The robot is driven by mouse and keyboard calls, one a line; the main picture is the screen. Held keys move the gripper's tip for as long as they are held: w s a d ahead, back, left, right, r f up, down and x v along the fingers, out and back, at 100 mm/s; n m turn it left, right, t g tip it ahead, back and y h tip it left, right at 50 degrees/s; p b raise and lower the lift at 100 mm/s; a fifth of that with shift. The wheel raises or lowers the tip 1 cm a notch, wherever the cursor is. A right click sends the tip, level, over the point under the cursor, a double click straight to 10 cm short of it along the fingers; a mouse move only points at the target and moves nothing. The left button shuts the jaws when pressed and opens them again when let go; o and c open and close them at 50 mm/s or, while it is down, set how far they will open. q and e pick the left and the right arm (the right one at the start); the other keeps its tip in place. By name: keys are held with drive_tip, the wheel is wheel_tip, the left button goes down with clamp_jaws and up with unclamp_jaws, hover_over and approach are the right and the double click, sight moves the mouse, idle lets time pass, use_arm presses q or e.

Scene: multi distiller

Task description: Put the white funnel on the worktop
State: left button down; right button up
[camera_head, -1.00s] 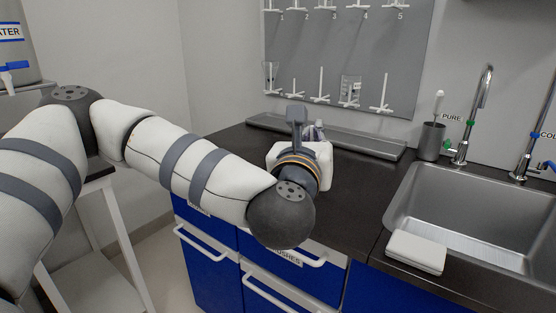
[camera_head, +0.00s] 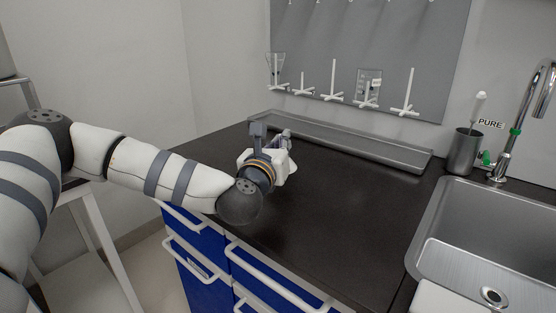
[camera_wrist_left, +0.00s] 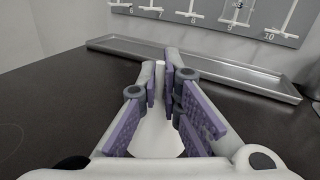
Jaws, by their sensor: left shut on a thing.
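My left gripper (camera_head: 284,137) is over the left part of the dark worktop (camera_head: 330,215). In the left wrist view its purple-padded fingers (camera_wrist_left: 164,85) are closed around the white funnel (camera_wrist_left: 157,138). The funnel's pale wide part shows between the fingers. I cannot tell whether the funnel touches the worktop. My right gripper is not in view.
A long grey metal tray (camera_head: 345,143) lies along the wall behind the gripper. A grey peg board (camera_head: 370,50) hangs above it. A steel sink (camera_head: 480,235) and a dark cup with a brush (camera_head: 464,152) are at the right. The worktop's middle is clear.

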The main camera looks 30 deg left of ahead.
use_arm(q)
drive_tip(key=shift+a+f, duration=0.3)
drive_tip(key=f, duration=0.4)
drive_tip(key=shift+w+a+b, duration=0.2)
drive_tip(key=shift+a+b, duration=0.1)
drive_tip(key=shift+a, duration=0.05)
drive_tip(key=shift+r, duration=0.1)
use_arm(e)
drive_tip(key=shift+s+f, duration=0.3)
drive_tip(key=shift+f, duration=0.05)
use_arm(q)
drive_tip(key=c, duration=1.8)
unclamp_jaws()
drive_tip(key=shift+o, duration=0.2)
drive_tip(key=v, duration=1.2)
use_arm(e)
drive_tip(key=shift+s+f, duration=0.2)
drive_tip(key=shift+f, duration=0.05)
